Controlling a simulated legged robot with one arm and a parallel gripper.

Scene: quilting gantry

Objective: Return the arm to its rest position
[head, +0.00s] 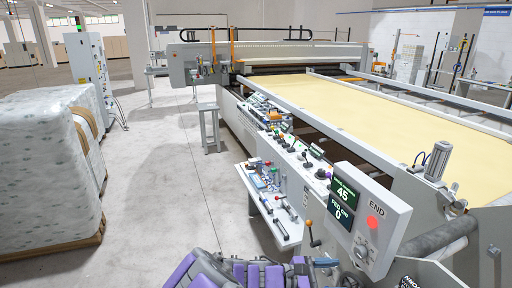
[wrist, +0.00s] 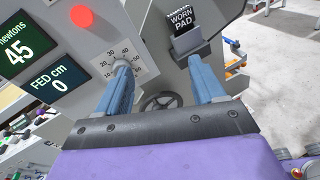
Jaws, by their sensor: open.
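My gripper (wrist: 162,72) shows in the wrist view as two blue fingers spread apart on a dark bar, with nothing held between them. Its left fingertip overlaps the white dial plate (wrist: 138,56) with its numbered scale; I cannot tell whether it touches the knob there. The right fingertip is just below a black block labelled WORN PAD (wrist: 183,20). In the head view my purple arm (head: 230,272) is folded low at the bottom edge, in front of the control panel (head: 392,212). The fingers cannot be made out clearly there.
The panel carries a display (head: 343,200) reading 45 and 0, and a red END button (head: 375,222). A side shelf (head: 270,205) holds small parts. The quilting machine's yellow sheet (head: 370,108) stretches behind. A wrapped pallet load (head: 45,165) stands left; the floor between (head: 165,200) is clear.

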